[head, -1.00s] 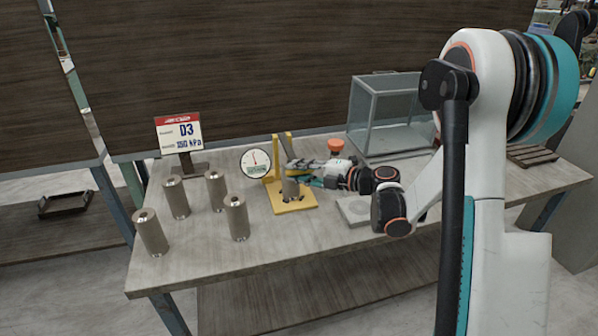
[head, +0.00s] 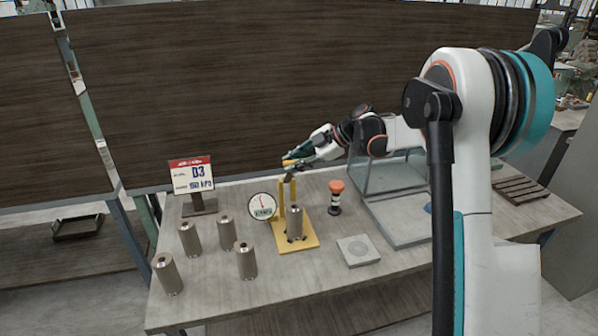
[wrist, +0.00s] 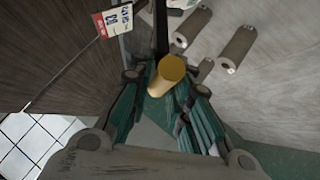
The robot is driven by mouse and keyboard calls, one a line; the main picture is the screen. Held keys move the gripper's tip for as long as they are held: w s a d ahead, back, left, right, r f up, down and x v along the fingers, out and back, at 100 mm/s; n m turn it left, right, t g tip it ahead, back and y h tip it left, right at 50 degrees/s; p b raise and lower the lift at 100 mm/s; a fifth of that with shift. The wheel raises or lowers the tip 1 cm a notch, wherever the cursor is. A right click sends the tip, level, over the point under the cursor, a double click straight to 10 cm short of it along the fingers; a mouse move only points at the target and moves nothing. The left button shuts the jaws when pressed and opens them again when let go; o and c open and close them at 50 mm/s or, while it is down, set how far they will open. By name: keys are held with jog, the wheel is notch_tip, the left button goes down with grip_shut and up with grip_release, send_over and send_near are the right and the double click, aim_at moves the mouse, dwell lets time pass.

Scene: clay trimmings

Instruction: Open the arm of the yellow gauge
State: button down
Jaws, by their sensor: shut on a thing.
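The yellow gauge stands on the table, its flat yellow base (head: 311,240) in the head view, with a yellow post (head: 281,199) and a round white dial (head: 262,207) beside it. A grey metal cylinder (head: 295,222) stands upright on the base. The gauge's arm is raised, and its yellow end (head: 290,162) is at my gripper (head: 300,163), high above the base. In the wrist view, the yellow round end (wrist: 166,75) lies between the fingers of my gripper, which is shut on it. The arm's hinge is hard to make out.
Several loose metal cylinders (head: 246,260) stand at the left. An orange-topped black item (head: 336,198), a grey block (head: 358,250) and a glass tank (head: 390,180) stand at the right. The front table strip is clear.

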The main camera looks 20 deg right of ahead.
jog(key=shift+m+g, duration=0.3)
jog(key=shift+g, duration=0.2)
jog(key=w+r, duration=0.1)
jog(key=w+r+p, duration=0.1)
jog(key=w, duration=0.1)
jog(key=w+r+p, duration=0.1)
jog(key=w, duration=0.1)
jog(key=shift+w+r, duration=0.2)
jog(key=shift+w, duration=0.05)
jog(key=shift+w+r, duration=0.3)
jog(key=shift+w, duration=0.6)
jog(key=c, duration=1.5)
grip_release()
jog(key=v, duration=1.2)
